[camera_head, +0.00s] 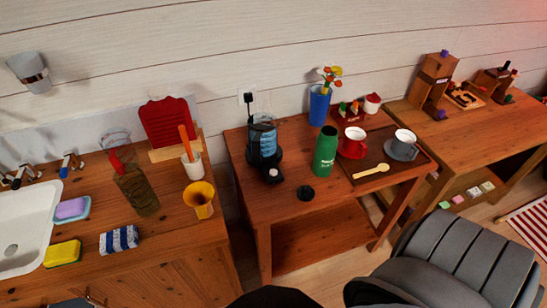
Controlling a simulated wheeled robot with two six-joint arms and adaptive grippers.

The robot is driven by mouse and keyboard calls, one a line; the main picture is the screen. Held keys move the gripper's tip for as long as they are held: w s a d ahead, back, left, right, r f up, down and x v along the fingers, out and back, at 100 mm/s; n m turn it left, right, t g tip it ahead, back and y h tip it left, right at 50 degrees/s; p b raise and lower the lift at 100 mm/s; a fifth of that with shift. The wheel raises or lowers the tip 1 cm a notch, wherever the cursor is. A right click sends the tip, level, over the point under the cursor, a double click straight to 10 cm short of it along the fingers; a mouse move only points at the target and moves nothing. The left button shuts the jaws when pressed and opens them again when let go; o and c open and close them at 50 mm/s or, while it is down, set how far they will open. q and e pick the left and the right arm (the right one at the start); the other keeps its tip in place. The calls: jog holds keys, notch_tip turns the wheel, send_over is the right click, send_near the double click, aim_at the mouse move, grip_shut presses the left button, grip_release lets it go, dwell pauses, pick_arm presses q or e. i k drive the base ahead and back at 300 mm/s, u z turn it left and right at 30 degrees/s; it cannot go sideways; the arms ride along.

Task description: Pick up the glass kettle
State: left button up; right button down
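The glass kettle (263,138) stands upright near the left rear of the small wooden table (290,217). It has clear walls, a bluish inside and black parts at its base. A black plug and cord at the wall outlet (246,98) are just behind it. A dark piece with a light round spot sticks out in front of its base; I cannot tell whether this is the handle or part of the stand. Neither of my grippers is in view, and nothing is seen touching the kettle.
Right of the kettle are a green bottle (325,152), a black cap (305,192), a blue vase (319,105) and a tray (410,168) with red and grey cups. A yellow funnel-like cup (200,200) stands on the left counter. A grey chair (460,262) is at front right.

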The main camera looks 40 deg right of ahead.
aim_at(262, 135)
jog(key=z, duration=0.8)
jog(key=k, duration=0.2)
jog(key=z, duration=0.85)
